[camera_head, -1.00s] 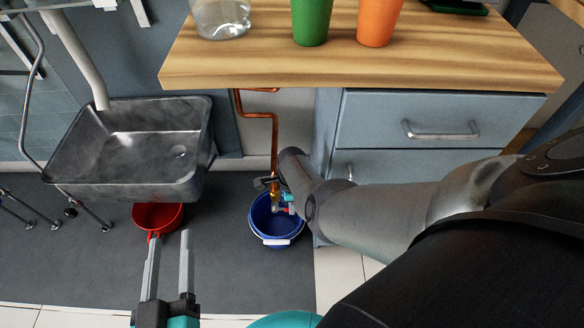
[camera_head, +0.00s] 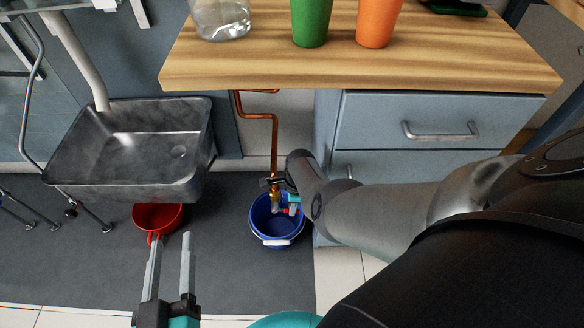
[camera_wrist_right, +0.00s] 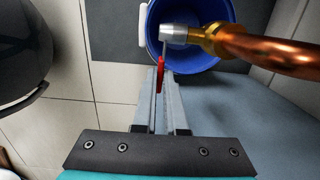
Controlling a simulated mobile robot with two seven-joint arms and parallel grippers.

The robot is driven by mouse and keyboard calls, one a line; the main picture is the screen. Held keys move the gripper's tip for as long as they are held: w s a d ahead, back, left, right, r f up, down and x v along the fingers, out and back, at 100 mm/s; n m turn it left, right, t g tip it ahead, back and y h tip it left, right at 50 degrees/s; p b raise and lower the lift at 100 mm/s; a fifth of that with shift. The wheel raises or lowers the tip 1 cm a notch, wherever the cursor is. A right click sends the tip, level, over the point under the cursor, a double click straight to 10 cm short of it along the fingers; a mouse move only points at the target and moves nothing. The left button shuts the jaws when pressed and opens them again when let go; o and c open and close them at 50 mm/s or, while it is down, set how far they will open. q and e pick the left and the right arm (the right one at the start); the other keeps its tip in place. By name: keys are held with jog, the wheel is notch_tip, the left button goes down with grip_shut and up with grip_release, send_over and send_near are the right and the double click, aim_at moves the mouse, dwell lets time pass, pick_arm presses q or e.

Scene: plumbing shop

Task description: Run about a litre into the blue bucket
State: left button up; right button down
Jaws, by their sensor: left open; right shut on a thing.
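The blue bucket (camera_head: 262,226) stands on the dark floor mat below a tap at the end of a copper pipe. The tap (camera_wrist_right: 185,35) has a brass body and a silver outlet over the bucket. Its red lever handle (camera_wrist_right: 160,74) lies between the fingertips of my right gripper (camera_wrist_right: 163,80), which is shut on it. In the head view my right gripper (camera_head: 291,199) is small beside the tap, over the bucket. I cannot tell whether water is running or how much is in the bucket. My left gripper (camera_head: 171,240) is open and empty, at the lower left.
A red bucket (camera_head: 158,217) stands under the grey sink (camera_head: 115,160). A wooden worktop (camera_head: 350,63) holds a clear container (camera_head: 221,18), a green cup (camera_head: 311,20) and an orange cup (camera_head: 379,20). Grey drawers (camera_head: 408,118) stand right of the pipe.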

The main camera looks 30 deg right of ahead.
jog(key=shift+f, duration=0.15)
jog(key=c, duration=1)
grip_release()
jog(key=shift+o, duration=0.2)
